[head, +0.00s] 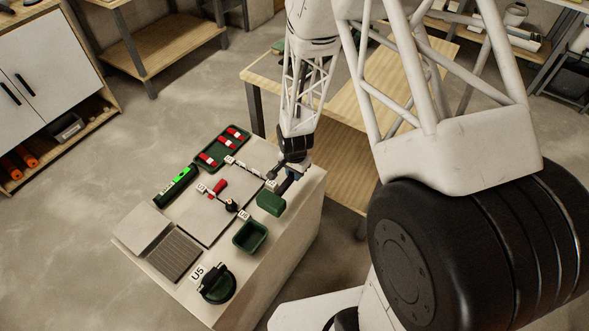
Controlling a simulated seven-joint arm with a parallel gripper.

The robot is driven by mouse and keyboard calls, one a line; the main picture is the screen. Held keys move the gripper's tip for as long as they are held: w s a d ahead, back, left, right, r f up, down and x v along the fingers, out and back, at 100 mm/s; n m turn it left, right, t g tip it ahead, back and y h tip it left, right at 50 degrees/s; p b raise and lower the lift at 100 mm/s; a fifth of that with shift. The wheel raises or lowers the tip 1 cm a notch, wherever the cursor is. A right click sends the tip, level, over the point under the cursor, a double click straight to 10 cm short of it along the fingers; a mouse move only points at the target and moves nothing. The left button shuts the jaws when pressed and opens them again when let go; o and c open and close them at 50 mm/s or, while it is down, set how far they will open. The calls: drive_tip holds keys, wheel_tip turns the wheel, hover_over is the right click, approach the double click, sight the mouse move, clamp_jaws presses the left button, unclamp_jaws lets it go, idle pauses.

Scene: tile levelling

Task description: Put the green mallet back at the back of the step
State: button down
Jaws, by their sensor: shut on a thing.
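The green mallet (270,203) shows as a dark green block-shaped head near the right edge of the pale step (305,215). My gripper (290,178) comes down from above, just up and right of the head, and is shut on the mallet. The fingers and wrist hide most of the handle. I cannot tell whether the head touches the step's top or hangs just above it.
On the step are a green tray (238,133) of red pieces, a green level (175,185), grey tiles (185,215), a red-handled tool (219,187), an open green bin (250,237) and a dark green suction cup (216,284). A wooden table (340,150) stands behind.

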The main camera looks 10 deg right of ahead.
sight(294, 188)
drive_tip(key=shift+f, duration=1.55)
drive_tip(key=shift+f, duration=1.5)
drive_tip(key=c, duration=0.6)
unclamp_jaws()
drive_tip(key=shift+o, duration=0.2)
drive_tip(key=shift+r, duration=0.1)
drive_tip(key=shift+r, duration=3.95)
